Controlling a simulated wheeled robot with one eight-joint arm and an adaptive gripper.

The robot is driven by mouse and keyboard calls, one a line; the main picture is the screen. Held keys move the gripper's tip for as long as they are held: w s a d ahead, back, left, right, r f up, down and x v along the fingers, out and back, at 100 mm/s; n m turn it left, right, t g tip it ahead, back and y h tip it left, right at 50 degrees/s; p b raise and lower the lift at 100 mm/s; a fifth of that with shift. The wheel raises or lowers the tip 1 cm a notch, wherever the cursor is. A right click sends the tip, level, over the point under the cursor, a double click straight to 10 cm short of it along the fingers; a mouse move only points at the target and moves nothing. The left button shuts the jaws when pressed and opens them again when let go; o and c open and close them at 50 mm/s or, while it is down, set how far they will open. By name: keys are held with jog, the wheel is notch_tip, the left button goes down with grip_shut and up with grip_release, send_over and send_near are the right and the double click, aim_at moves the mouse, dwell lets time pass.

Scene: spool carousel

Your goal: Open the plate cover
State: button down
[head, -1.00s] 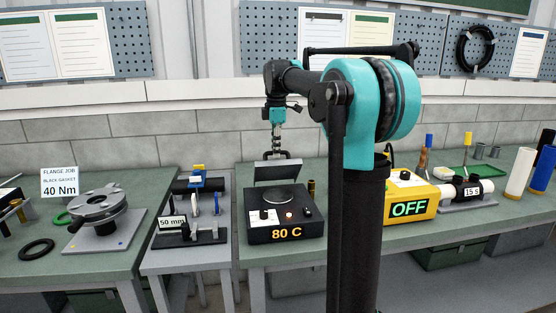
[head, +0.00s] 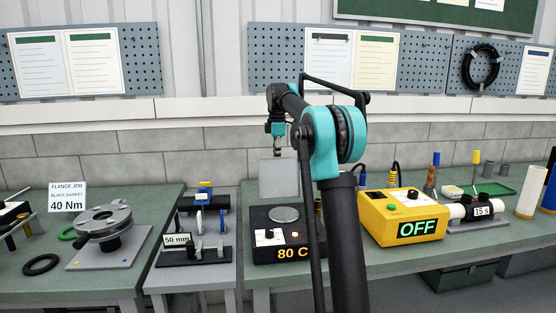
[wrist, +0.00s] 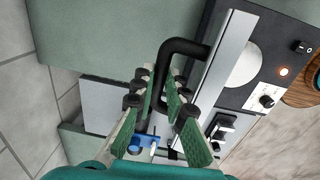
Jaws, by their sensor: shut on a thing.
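In the head view the handle and fingertips are hidden behind the cover.
My arm hides the box's right side. A yellow unit reading OFF (head: 403,217) stands to the right. The 50 mm fixture (head: 195,252) and flange stand (head: 104,230) are to the left. The block wall (head: 155,145) is close behind.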

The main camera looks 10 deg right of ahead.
jog(key=shift+w+f, duration=0.3)
jog(key=shift+w, duration=0.2)
jog(key=shift+w+f, duration=0.25)
jog(key=shift+w, duration=0.2)
jog(key=c, duration=1.5)
grip_release()
jog(key=shift+w+f, duration=0.15)
jog(key=shift+w, duration=0.1)
jog(key=shift+c, duration=0.2)
jog(key=shift+s, duration=0.1)
notch_tip(320, 180, up, 12)
jog(key=shift+s, duration=0.45)
